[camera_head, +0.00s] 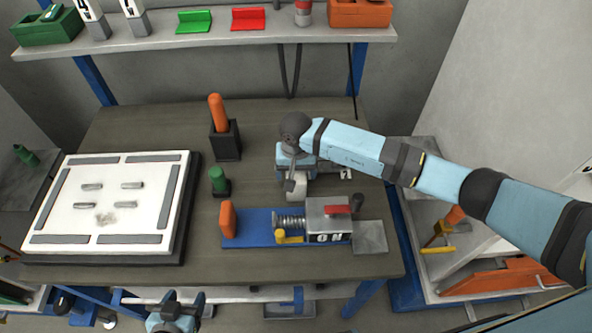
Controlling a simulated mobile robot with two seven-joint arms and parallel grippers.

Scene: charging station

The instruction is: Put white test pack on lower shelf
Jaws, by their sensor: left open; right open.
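Two upright packs with white tops, dark marks and grey bases, a left one (92,18) and a right one (135,16), stand on the upper shelf (225,42). A small item with a white, dark-marked face (346,174) lies on the table beside my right gripper, mostly hidden by the arm; I cannot tell what it is. My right gripper (296,190) points down, open, just behind the blue fixture. A pale rounded shape shows at its fingers; I cannot tell whether it is separate. My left gripper (173,305) is open at the table's front edge. A pale lower shelf (250,294) shows below the table.
A white plate with grey bars (110,159) covers the table's left. An orange-handled tool in a black holder (226,142), a green-topped holder (219,184) and a blue fixture (255,231) stand mid-table. A side rack (440,290) is at right. The back left tabletop is clear.

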